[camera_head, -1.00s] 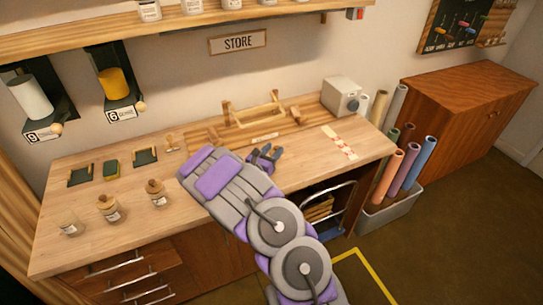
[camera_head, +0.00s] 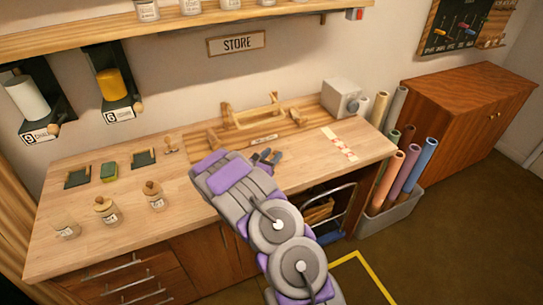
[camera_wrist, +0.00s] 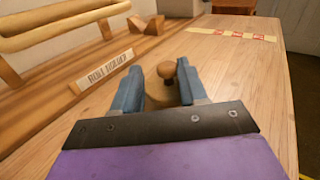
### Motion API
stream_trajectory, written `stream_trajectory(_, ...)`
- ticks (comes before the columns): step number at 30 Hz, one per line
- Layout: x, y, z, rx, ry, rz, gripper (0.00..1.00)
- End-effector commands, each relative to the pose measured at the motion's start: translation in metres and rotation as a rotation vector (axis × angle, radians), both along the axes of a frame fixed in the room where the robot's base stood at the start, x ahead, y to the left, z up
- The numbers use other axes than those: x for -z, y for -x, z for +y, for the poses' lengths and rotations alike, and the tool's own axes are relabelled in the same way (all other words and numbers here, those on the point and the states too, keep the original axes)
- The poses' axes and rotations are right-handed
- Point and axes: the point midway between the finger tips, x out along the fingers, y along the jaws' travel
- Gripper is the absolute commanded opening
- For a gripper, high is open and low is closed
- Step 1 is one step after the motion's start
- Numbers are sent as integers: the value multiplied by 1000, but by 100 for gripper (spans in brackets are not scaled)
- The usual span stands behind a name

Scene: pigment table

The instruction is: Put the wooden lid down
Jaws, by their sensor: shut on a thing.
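The wooden lid (camera_wrist: 163,96), a pale round disc with a darker round knob, is between the blue fingers of my gripper (camera_wrist: 163,78) in the wrist view. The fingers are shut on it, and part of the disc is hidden. Whether it touches the worktop (camera_wrist: 235,110) below is hard to tell. In the head view my gripper (camera_head: 268,157) is over the right half of the worktop, in front of the wooden roll rack (camera_head: 252,113). The lid cannot be made out there.
A red-marked pale strip (camera_head: 340,143) lies right of my gripper, and a grey box (camera_head: 341,98) stands behind. The wood between gripper and strip is clear. A bin of rolls (camera_head: 390,210) stands right.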

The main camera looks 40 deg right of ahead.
Motion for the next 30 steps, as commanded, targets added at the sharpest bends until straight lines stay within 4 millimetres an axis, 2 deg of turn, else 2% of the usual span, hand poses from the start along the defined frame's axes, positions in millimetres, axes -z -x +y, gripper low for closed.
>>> stream_trajectory(11, 10, 0, 0, 0, -2, 1, 14)
stream_trajectory(12, 10, 0, 0, 0, -2, 2, 43)
stream_trajectory(19, 12, 0, 1, 0, -4, 5, 65)
stream_trajectory(20, 12, 0, 1, 0, -5, 5, 68)
stream_trajectory(27, 13, 0, 1, 0, -5, 8, 68)
stream_trajectory(30, 7, 0, 1, -1, -5, 8, 68)
